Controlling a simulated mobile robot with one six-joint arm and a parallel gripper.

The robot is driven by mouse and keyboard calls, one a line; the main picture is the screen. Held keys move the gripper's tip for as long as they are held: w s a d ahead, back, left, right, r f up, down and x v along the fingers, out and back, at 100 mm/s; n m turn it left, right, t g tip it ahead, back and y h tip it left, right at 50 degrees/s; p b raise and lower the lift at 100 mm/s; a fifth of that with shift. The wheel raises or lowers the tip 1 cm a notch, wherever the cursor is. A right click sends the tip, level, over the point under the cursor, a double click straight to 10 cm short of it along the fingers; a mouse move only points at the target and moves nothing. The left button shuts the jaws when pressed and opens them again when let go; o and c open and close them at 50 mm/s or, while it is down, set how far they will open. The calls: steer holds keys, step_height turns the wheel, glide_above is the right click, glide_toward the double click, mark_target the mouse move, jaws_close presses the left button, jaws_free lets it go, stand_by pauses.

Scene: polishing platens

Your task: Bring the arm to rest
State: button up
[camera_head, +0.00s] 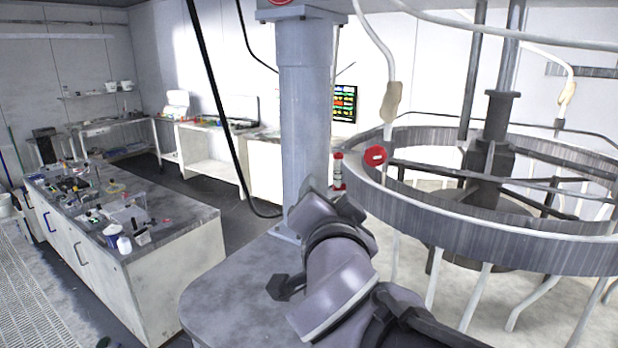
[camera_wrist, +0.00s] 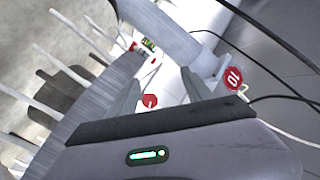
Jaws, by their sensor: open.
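My arm reaches up from the lower right of the head view, bent, in front of a grey post. My gripper (camera_wrist: 161,88) shows in the wrist view with its two grey fingers apart. Nothing is held between them. A red disc (camera_wrist: 150,101) appears between the fingers in that view, farther off. The fingertips cannot be made out clearly in the head view.
The grey post (camera_head: 304,100) rises from a grey rounded top (camera_head: 225,285) close to my arm. A large ring frame (camera_head: 470,232) with pipes stands at right. A cluttered bench (camera_head: 180,228) is at left. Dark floor (camera_head: 240,222) lies between bench and post. Black cables hang nearby.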

steer(key=s+d+f+n+g+b, duration=0.1)
steer(key=s+d+f+g, duration=0.1)
steer(key=s+f, duration=0.6)
steer(key=s+d+f+n+g+y+b, duration=0.1)
steer(key=s+f+g, duration=0.4)
steer(key=f, duration=0.5)
steer(key=s+d+f+n+g+y+b, duration=0.1)
steer(key=s+d+f+g+b, duration=0.2)
steer(key=s+f, duration=0.6)
steer(key=shift+s+d+n+g, duration=0.3)
steer(key=shift+s+d+g, duration=0.05)
steer(key=shift+s+g, duration=0.4)
stand_by(0.4)
